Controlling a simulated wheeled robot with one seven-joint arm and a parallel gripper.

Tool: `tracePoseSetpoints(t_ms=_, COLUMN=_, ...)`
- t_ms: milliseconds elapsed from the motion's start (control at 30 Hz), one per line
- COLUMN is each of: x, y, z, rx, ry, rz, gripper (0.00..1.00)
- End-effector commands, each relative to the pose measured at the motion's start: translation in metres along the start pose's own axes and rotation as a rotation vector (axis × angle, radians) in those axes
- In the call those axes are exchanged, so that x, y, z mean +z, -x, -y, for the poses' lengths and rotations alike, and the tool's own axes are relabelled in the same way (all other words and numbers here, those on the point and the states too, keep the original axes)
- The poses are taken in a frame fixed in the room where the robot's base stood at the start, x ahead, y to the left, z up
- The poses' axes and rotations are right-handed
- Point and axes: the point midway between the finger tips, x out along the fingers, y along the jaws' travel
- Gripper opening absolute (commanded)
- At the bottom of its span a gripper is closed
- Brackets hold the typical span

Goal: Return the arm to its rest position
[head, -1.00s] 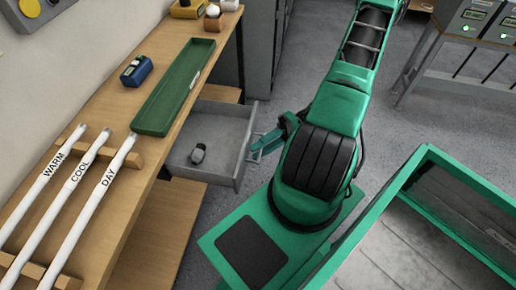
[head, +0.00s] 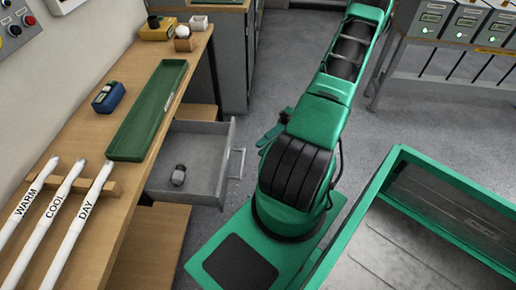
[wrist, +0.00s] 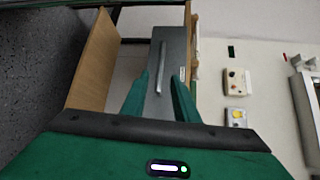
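My green arm stands folded upright over my base in the head view, its upper links reaching toward the top of the picture. My gripper (head: 268,136) shows partly beside the arm, to the right of the open drawer (head: 200,150) and apart from its handle. In the wrist view my gripper (wrist: 160,90) has its two green fingers spread, with nothing between them. A grey drawer or cabinet front with a long handle (wrist: 162,66) lies beyond the fingertips.
The wooden bench (head: 100,185) holds a green tray (head: 150,105), a blue device (head: 108,97) and labelled white tubes (head: 70,215). A green-rimmed bin (head: 350,225) stands right. Grey floor is clear behind my arm.

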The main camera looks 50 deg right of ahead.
Motion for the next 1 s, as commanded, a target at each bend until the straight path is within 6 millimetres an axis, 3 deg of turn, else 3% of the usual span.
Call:
tracePoseSetpoints(t_ms=633, x=-0.001, y=0.0, z=0.002, rx=0.016, ry=-0.008, rz=0.008, gripper=0.27)
tracePoseSetpoints(t_ms=1000, x=-0.005, y=0.002, z=0.044, rx=0.331, ry=-0.164, rz=0.125, gripper=0.27)
